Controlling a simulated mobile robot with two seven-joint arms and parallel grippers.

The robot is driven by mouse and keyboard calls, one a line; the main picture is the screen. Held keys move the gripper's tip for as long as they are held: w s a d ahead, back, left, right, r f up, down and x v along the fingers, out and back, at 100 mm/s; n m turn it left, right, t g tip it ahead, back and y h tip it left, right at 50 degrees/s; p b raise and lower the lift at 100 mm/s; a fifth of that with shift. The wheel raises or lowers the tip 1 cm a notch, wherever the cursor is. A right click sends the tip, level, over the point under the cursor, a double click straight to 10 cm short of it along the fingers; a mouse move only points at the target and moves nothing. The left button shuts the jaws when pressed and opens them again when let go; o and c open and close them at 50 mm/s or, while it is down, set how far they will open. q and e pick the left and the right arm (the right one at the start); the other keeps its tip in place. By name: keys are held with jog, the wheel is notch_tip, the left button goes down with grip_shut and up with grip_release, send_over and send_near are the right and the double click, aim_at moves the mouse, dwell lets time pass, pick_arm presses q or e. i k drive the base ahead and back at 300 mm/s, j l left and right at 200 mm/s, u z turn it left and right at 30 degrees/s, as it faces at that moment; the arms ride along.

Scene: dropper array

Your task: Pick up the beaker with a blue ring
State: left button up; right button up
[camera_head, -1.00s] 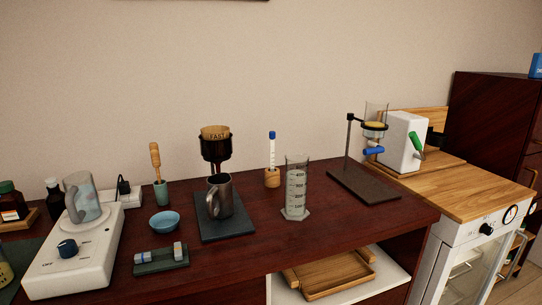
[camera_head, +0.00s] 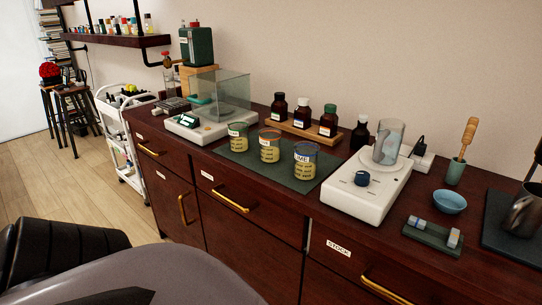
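Three beakers with pale yellow contents stand upright in a row on a dark green mat (camera_head: 260,172) on the bench. The right beaker (camera_head: 305,162) has a blue ring near its rim and a printed label. The middle beaker (camera_head: 269,148) has an orange-brown ring. The left beaker (camera_head: 237,138) has a greenish ring. Nothing touches the blue-ringed beaker. Neither of my grippers shows in the head view.
A white stirrer plate (camera_head: 365,191) holding a glass vessel stands right of the beakers. Brown bottles on a wooden stand (camera_head: 287,127) are behind them. A balance with a glass cover (camera_head: 220,96) stands at left. Drawer handles (camera_head: 230,201) stick out below the bench edge.

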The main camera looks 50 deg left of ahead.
aim_at(306, 161)
jog(key=u, duration=1.45)
jog(key=i+j+z, duration=0.2)
jog(key=z, duration=0.25)
jog(key=i, duration=0.05)
